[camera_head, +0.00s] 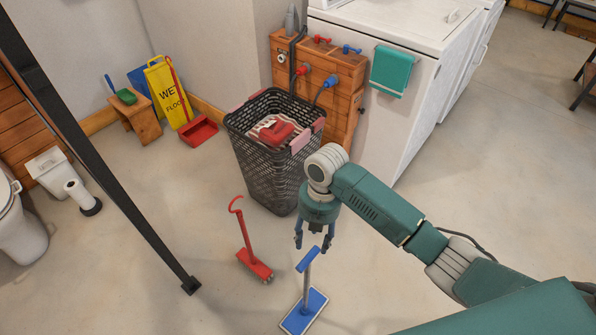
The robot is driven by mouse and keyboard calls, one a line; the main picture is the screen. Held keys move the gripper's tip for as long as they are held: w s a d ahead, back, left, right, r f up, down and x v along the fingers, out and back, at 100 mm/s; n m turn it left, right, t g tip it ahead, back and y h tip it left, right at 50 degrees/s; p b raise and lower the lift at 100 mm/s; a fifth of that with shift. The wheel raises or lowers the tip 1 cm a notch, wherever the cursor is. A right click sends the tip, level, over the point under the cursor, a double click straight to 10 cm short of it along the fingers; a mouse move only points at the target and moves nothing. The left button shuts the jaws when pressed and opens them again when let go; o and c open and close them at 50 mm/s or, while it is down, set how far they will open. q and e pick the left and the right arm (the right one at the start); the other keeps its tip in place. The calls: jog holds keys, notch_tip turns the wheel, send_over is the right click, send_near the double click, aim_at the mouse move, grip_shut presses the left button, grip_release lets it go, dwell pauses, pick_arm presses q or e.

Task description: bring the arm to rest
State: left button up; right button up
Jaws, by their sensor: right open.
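My right arm reaches in from the lower right. Its gripper (313,241) points down with the two fingers apart and nothing between them. It hangs just above the top of a blue handled tool (304,311), which stands upright on the floor with a flat blue base. I cannot tell whether the fingertips touch its handle. A red handled tool (249,241) stands on the floor to the left of the gripper. My left gripper does not show.
A dark laundry basket (262,165) with cloths stands behind the gripper. A white appliance (409,100) with a green towel (391,71) is beyond. A black post (110,165) crosses the left side. A yellow wet-floor sign (166,93) stands at the back.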

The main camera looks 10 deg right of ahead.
jog(key=shift+s, duration=0.1)
jog(key=s+a+f+m+t+y, duration=0.15)
jog(key=s+a+m, duration=0.25)
jog(key=s+m, duration=0.65)
jog(key=s+d+r+m+t+h, duration=0.25)
jog(key=s+d+r+m, duration=0.25)
jog(key=s+d+m, duration=0.65)
notch_tip(320, 180, down, 26)
jog(key=a+m, duration=0.1)
jog(key=s+d+f+g, duration=0.1)
jog(key=s+f, duration=0.6)
jog(key=f, duration=0.4)
jog(key=shift+s+d+f+g, duration=0.15)
jog(key=shift+s+g, duration=0.15)
jog(key=shift+s, duration=0.05)
jog(key=s+f, duration=0.1)
jog(key=s, duration=0.2)
jog(key=s+d+f, duration=0.1)
jog(key=s+f, duration=0.3)
jog(key=s, duration=0.1)
jog(key=shift+s+d, duration=0.35)
jog(key=shift+c, duration=0.2)
